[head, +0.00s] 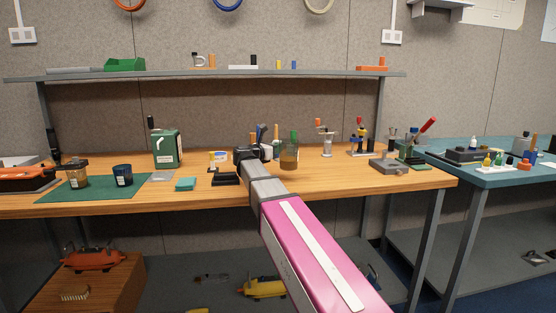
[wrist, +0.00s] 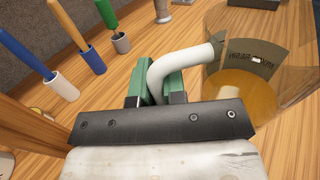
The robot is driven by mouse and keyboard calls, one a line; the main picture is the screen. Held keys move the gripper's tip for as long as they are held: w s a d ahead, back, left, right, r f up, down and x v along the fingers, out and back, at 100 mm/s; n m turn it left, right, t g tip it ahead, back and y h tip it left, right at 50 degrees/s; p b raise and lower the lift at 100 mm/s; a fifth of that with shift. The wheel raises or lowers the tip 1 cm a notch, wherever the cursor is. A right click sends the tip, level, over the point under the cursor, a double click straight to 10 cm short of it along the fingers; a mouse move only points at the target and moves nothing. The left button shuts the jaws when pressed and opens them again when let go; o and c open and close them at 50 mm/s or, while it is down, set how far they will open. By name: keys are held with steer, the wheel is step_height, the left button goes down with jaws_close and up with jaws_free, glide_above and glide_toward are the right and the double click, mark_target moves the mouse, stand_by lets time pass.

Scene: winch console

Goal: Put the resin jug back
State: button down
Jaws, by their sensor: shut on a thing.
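The resin jug (wrist: 250,75) is a clear amber vessel with a dark printed label and a pale curved handle. It fills the right of the wrist view, and amber resin shows inside. My gripper (wrist: 157,82) has green fingers, shut on the handle with one on each side of it. In the head view the jug (head: 288,160) shows just right of my gripper (head: 268,150), over the middle of the wooden bench. It looks about upright. I cannot tell whether its base touches the bench. My arm hides part of the bench in front.
A green can (head: 167,150) stands behind. Handled tools in cups (wrist: 62,86) stand near my gripper. A tool stand (head: 360,145) is at right.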

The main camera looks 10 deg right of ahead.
steer(key=shift+d+f, duration=0.15)
steer(key=shift+f, duration=0.95)
steer(key=shift+d+f, duration=0.15)
steer(key=shift+f, duration=0.95)
steer(key=shift+f, duration=0.1)
steer(key=c, duration=1.2)
jaws_free()
steer(key=shift+s+a, duration=0.1)
steer(key=shift+a, duration=0.05)
steer(key=v, duration=1.1)
steer(key=shift+s+a, duration=0.2)
steer(key=shift+a, duration=0.05)
